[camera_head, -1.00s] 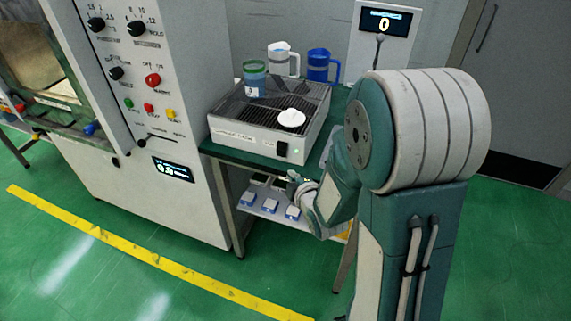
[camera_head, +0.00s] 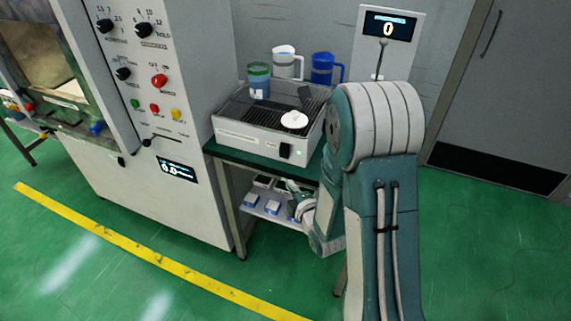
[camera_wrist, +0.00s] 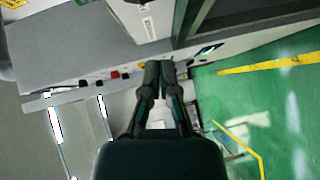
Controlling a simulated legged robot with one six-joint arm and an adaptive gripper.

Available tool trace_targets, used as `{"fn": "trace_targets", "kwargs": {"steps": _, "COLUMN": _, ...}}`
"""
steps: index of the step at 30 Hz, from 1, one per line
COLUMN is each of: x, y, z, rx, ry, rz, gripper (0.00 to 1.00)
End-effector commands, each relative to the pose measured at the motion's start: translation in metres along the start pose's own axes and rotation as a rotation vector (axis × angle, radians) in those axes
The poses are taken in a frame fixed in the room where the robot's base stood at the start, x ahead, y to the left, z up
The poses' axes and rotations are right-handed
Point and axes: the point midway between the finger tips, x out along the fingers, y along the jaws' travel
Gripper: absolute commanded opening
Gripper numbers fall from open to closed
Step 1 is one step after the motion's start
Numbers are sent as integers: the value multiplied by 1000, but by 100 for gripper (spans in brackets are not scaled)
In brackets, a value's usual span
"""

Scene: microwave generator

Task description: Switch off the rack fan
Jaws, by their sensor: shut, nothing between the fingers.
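The rack fan unit is a white box (camera_head: 242,132) with a dark grille top on the green bench. In the head view my arm's end is low at the bench's front, below the switch, and my fingers are hard to make out there. In the wrist view my gripper (camera_wrist: 160,68) is shut and empty, its two dark fingers together. I cannot identify the switch in the wrist view.
Two jugs stand behind. The tall control cabinet (camera_head: 150,190) is left of the bench. A lower shelf (camera_head: 262,212) holds several small boxes. Green floor in front is clear.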

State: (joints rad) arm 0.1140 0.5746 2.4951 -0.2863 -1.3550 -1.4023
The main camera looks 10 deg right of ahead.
Motion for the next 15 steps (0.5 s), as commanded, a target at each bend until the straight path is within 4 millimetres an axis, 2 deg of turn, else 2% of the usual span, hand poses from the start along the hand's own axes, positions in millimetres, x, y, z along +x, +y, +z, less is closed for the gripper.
{"fn": "trace_targets", "kwargs": {"steps": 12, "x": 79, "y": 0, "z": 0, "rx": 0, "ry": 1, "rz": 2, "gripper": 0}}
{"fn": "trace_targets", "kwargs": {"steps": 15, "x": 90, "y": 0, "z": 13, "rx": 0, "ry": -3, "rz": 1, "gripper": 0}}
